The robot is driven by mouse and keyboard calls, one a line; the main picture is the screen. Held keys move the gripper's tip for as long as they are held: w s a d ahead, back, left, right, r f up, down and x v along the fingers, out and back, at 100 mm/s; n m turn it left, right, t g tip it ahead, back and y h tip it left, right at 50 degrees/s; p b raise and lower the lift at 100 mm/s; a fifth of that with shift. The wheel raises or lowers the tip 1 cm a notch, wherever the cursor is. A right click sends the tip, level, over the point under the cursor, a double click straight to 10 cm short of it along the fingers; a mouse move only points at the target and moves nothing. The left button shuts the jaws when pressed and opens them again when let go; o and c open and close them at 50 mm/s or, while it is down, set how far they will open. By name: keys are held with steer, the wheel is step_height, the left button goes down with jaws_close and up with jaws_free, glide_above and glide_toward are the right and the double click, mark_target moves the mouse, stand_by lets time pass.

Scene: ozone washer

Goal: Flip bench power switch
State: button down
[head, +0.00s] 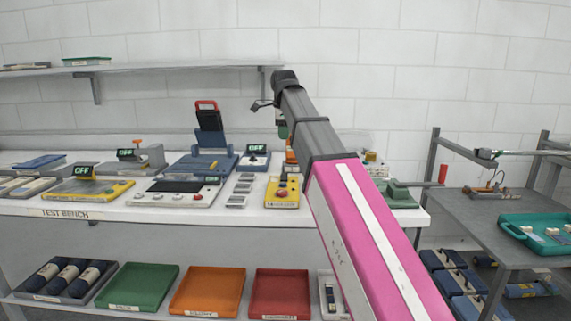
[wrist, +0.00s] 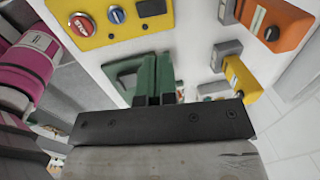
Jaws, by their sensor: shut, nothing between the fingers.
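The test bench (head: 140,216) carries several devices, some with small OFF displays. A yellow box (head: 282,192) with a red button stands near the front edge; the wrist view shows a yellow box (wrist: 92,20) with a red button and a blue knob. An orange box (head: 291,163) behind it is partly hidden by my arm. The wrist view also shows a yellow and grey unit (wrist: 238,76). I cannot tell which part is the bench power switch.
A green device (head: 400,194) stands at the bench's right end, partly behind my arm. A blue hinged device (head: 203,163) stands mid-bench. A wall shelf (head: 150,69) runs above. Trays (head: 137,287) line the lower shelf. A side table (head: 488,208) holds a teal tray (head: 540,226).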

mark_target(284, 176)
steer(key=f, duration=0.4)
steer(key=w+f, duration=0.1)
steer(key=f, duration=0.4)
steer(key=w+f, duration=0.1)
steer(key=f, duration=0.3)
steer(key=shift+f, duration=0.4)
steer(key=shift+f, duration=0.2)
steer(key=shift+s, duration=0.1)
steer(key=shift+s+r, duration=0.2)
steer(key=shift+s, duration=0.5)
steer(key=shift+r, duration=0.1)
